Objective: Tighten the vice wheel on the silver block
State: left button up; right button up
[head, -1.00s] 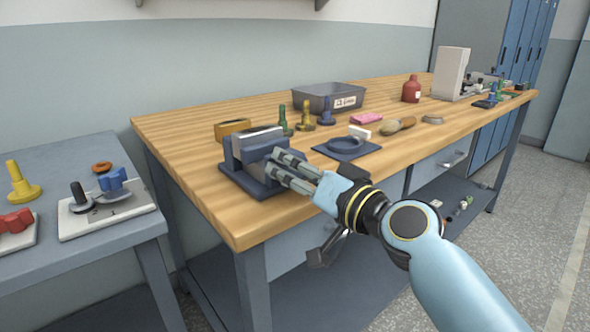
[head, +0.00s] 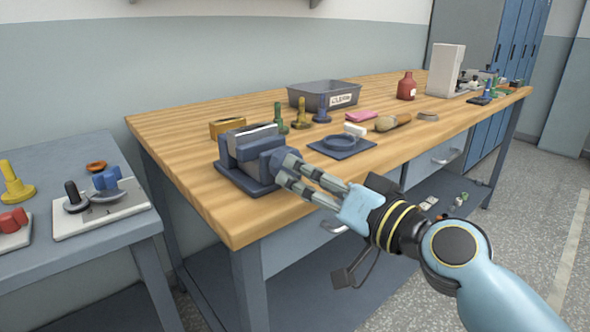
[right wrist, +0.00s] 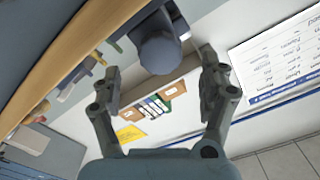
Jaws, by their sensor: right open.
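The dark blue vice (head: 228,158) stands near the front left corner of the wooden bench. The silver block (head: 252,136) sits between its jaws, with its pale top edge showing. The vice wheel (head: 279,160) is on the vice's right side, facing my right gripper (head: 287,170). My right gripper is open, its fingertips close to the wheel and partly overlapping it. In the right wrist view the rounded grey-blue wheel (right wrist: 160,50) shows between and just beyond the two spread fingers. Contact cannot be told. My left gripper is not in view.
A blue round dish on a square base (head: 342,144) lies right of the vice. A yellow-brown block (head: 228,128), green, yellow and blue pegs, and a grey bin (head: 324,94) are behind. A lower side table (head: 90,245) stands left.

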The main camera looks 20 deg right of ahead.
jog(key=v, duration=0.6)
jog(key=shift+s, duration=0.3)
